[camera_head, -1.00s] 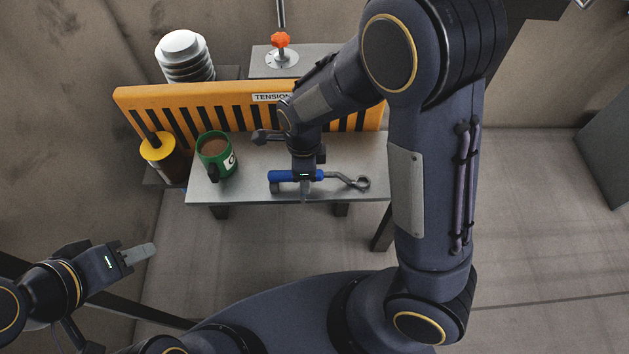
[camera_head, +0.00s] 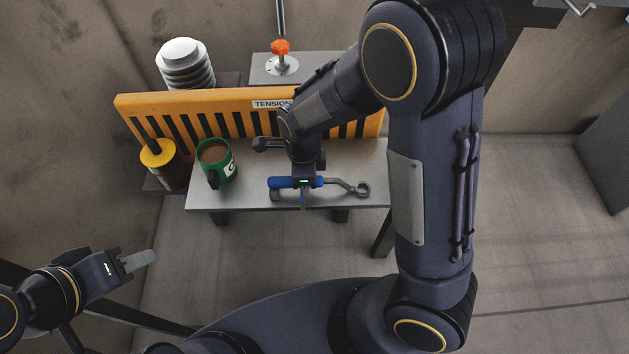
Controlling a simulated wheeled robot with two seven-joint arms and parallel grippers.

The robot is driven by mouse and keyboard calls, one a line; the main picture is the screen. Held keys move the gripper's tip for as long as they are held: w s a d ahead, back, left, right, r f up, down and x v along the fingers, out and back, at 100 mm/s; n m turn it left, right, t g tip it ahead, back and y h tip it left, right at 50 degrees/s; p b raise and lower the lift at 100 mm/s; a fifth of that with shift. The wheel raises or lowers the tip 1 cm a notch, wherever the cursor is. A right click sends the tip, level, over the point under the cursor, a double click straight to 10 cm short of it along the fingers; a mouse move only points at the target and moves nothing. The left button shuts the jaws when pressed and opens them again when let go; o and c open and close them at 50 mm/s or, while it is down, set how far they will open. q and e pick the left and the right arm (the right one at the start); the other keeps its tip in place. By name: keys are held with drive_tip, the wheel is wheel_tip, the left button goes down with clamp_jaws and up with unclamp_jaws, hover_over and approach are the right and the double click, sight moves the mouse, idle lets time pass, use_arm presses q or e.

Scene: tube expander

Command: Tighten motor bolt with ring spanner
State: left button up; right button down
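The ring spanner has a blue handle (camera_head: 283,183) and a grey cranked shank with a ring end (camera_head: 361,189). It is over the grey table's front part, lying roughly left to right. My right gripper (camera_head: 304,198) comes down at the blue handle, one grey finger showing in front of it. The far finger is hidden, so I cannot tell whether it grips the handle. My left gripper (camera_head: 139,260) is at the lower left, away from the table, with nothing seen in it. Its fingers show as one grey piece, so its opening is unclear. No motor bolt can be made out.
A green mug (camera_head: 216,163) of brown drink stands on the grey table (camera_head: 240,197), left of the spanner. An orange slatted guard (camera_head: 210,100) marked "TENSION" runs behind. A yellow-topped container (camera_head: 158,155) stands left, a white ribbed cylinder (camera_head: 184,65) and orange knob (camera_head: 281,47) behind.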

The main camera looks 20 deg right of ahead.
drive_tip(key=shift+r+p, duration=3.35)
drive_tip(key=shift+r, duration=0.1)
drive_tip(key=s+a+r+p, duration=0.4)
drive_tip(key=s+r+p, duration=0.8)
drive_tip(key=s+p, duration=0.2)
drive_tip(key=shift+s+p, duration=0.25)
drive_tip(key=shift+p, duration=0.25)
drive_tip(key=shift+w, duration=0.1)
